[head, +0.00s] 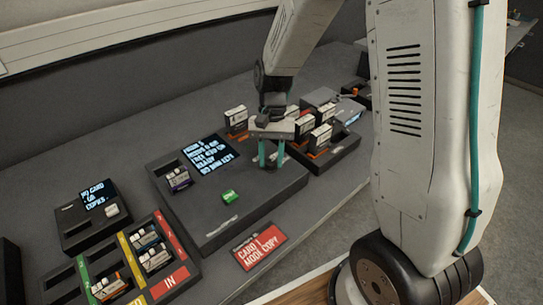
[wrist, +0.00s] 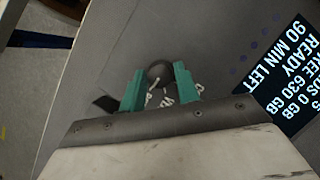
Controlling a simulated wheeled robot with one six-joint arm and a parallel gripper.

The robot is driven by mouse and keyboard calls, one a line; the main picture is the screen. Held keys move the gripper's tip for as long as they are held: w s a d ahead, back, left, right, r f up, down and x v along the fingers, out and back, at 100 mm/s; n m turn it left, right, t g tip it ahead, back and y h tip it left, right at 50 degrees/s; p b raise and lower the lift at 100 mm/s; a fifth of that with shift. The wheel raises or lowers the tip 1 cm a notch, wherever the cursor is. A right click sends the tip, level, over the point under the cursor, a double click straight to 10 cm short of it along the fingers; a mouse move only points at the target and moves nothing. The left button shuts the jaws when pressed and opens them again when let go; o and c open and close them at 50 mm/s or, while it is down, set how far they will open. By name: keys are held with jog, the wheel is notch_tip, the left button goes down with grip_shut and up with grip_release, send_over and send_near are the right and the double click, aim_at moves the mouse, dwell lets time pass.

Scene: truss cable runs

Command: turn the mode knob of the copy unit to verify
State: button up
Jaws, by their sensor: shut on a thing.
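The copy unit (head: 215,231) is a dark slanted box on the bench, with a lit screen (head: 208,152) and a green button (head: 229,196). The screen's lower lines, including "READY" and "90 MIN LEFT", show in the wrist view (wrist: 295,75). The mode knob (wrist: 159,73) is a dark round knob with a pale pointer line. My gripper (wrist: 160,88) has its teal fingers on either side of the knob and is shut on it. In the head view my gripper (head: 271,153) points down at the unit's right part. Pale lettering around the knob is partly hidden by the fingers.
A card stands in the slot left of the screen (head: 178,179). A rack with several upright cards (head: 318,140) is close right of my gripper. A sectioned tray (head: 152,262) and a small "NO CARD" unit (head: 92,215) stand left. A red "CARD 1 MODE COPY" label (head: 260,246) lies in front.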

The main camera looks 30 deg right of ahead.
jog(key=shift+n, duration=0.3)
jog(key=n, duration=0.2)
jog(key=n+h, duration=0.1)
jog(key=shift+w+a+n+g+h, duration=0.1)
jog(key=shift+a+n+g+h, duration=0.05)
jog(key=shift+n+g+h, duration=0.2)
jog(key=shift+a+n+h, duration=0.1)
jog(key=shift+n+h, duration=0.65)
jog(key=shift+n, duration=1.3)
jog(key=o, duration=1)
jog(key=shift+c, duration=0.2)
jog(key=shift+r, duration=0.1)
